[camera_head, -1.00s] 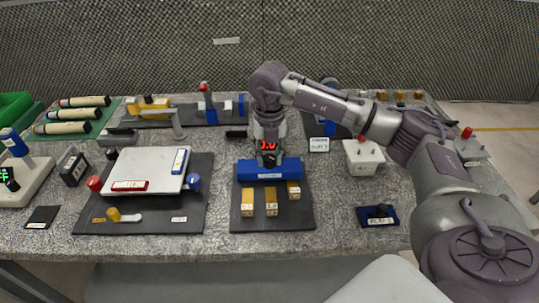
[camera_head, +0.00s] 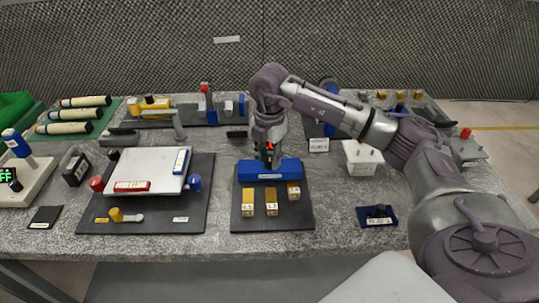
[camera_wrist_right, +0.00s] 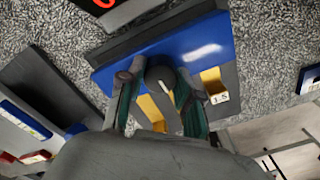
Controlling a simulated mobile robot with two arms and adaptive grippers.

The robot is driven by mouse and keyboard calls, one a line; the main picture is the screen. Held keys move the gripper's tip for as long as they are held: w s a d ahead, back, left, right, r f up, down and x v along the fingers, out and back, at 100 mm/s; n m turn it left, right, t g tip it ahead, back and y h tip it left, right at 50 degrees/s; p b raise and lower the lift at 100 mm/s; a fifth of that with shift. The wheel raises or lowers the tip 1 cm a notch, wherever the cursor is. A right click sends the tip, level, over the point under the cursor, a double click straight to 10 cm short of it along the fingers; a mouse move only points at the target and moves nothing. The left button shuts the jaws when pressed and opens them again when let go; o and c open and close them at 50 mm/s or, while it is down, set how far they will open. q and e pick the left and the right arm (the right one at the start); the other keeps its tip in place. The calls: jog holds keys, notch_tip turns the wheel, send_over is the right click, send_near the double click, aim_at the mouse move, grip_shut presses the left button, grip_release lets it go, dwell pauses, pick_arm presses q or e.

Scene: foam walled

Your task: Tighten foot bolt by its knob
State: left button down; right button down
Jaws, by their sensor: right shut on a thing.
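My right gripper (camera_head: 269,158) points down over a blue block (camera_head: 262,171) on a dark mat. In the right wrist view its two fingers (camera_wrist_right: 160,100) are shut on a round dark knob (camera_wrist_right: 161,76) with a white mark, beside the blue block (camera_wrist_right: 185,48). The gripper hides much of the knob in the head view, and its shaft is hidden. To the left, a pale plate (camera_head: 145,172) has a red knob (camera_head: 96,183), a blue knob (camera_head: 194,181) and a dark knob (camera_head: 113,154) at its corners. My left gripper is not in view.
Several yellow blocks (camera_head: 271,203) stand in front of the blue block. A red display (camera_wrist_right: 125,76) is partly visible behind it in the wrist view. A white box (camera_head: 361,158) and a small blue holder (camera_head: 376,215) stand to the right. Bare grey tabletop lies at the front.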

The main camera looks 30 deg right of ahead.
aim_at(270, 158)
jog(key=shift+w+d+r+m, duration=0.1)
jog(key=shift+r+m, duration=0.05)
jog(key=shift+m, duration=0.25)
jog(key=c, duration=1)
grip_release()
jog(key=shift+o, duration=1.1)
notch_tip(270, 158, up, 12)
